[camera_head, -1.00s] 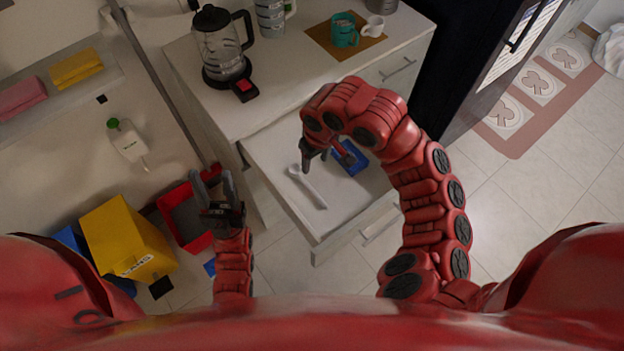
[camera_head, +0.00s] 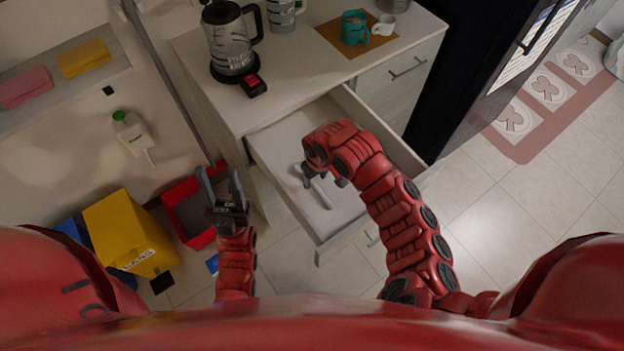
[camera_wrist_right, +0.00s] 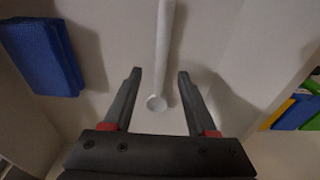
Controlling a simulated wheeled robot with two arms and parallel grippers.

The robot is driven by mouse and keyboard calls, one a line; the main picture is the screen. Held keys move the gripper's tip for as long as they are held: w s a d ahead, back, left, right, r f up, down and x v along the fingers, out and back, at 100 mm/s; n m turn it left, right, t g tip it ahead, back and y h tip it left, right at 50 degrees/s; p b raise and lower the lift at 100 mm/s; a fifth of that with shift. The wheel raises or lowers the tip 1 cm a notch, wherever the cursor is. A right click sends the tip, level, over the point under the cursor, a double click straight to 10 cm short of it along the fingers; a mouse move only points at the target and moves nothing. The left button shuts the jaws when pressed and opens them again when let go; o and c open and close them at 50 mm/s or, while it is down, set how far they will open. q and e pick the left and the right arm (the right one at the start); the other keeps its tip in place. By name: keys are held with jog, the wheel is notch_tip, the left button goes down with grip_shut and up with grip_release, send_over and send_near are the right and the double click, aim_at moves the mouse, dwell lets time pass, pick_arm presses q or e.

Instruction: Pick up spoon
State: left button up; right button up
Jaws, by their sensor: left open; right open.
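The white spoon (camera_head: 321,193) lies in the open drawer (camera_head: 281,137). In the right wrist view the spoon (camera_wrist_right: 165,50) runs down from the top edge, its round end between the fingertips of my right gripper (camera_wrist_right: 158,72). That gripper is open and holds nothing; I cannot tell its exact height above the spoon. In the head view my right gripper (camera_head: 323,178) is over the drawer and hides part of the spoon. My left gripper (camera_head: 221,180) is open and empty, left of the drawer.
The counter holds a coffee maker (camera_head: 231,45), a teal mug (camera_head: 354,28) and a white cup (camera_head: 384,25). A yellow bin (camera_head: 128,232) and a red bin (camera_head: 190,212) stand at the left.

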jog(key=shift+w+f, duration=0.1)
jog(key=shift+f, duration=1.05)
jog(key=shift+a, duration=0.1)
grip_shut()
